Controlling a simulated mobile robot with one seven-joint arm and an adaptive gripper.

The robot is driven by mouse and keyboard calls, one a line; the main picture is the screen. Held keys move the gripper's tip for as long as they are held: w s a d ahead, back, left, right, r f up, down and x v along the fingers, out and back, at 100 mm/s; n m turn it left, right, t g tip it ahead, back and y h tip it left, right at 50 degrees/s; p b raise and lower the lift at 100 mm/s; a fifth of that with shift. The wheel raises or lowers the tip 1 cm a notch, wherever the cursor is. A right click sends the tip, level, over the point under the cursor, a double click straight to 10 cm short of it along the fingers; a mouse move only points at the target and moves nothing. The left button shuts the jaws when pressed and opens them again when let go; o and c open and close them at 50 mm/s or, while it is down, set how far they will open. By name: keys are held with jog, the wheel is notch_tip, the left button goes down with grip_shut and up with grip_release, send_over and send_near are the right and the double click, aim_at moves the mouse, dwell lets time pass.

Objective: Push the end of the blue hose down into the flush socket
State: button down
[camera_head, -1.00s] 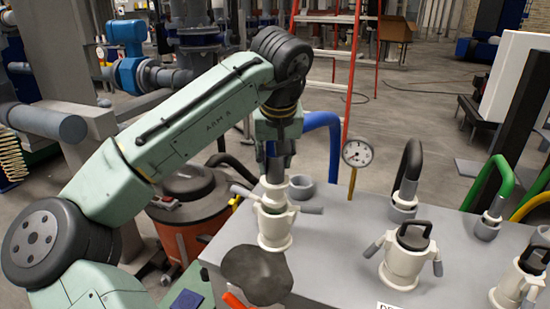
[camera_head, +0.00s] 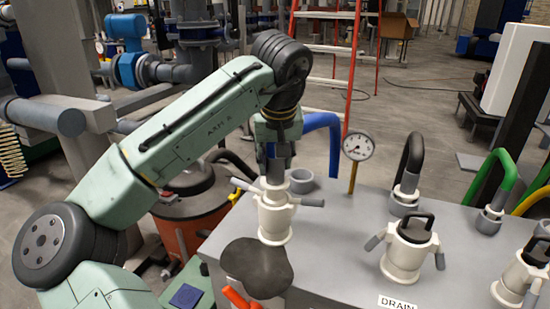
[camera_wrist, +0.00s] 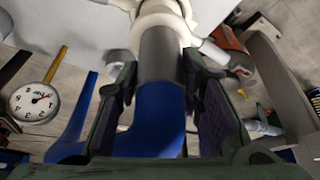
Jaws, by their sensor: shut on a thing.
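My gripper (camera_head: 277,160) is shut on the blue hose (camera_wrist: 158,115), just behind its grey end piece (camera_wrist: 161,55). The hose end points down into a white socket (camera_head: 275,219) with two side levers, on the grey cabinet top. No label shows on this socket. The end piece stands upright and its lower part is hidden inside the socket mouth; how deep it sits I cannot tell. The rest of the blue hose (camera_head: 328,140) curves behind my gripper to the right.
A pressure gauge (camera_head: 358,147) stands right of the socket. A capped white socket (camera_head: 409,250) sits behind a DRAIN label. Black (camera_head: 413,155) and green (camera_head: 495,172) hoses stand in grey holders. A dark rounded object (camera_head: 257,268) lies in front of the socket.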

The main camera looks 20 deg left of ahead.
aim_at(275, 173)
jog(key=shift+f+b, duration=1)
jog(key=shift+f, duration=0.7)
jog(key=c, duration=1)
grip_release()
jog(key=shift+c, duration=0.2)
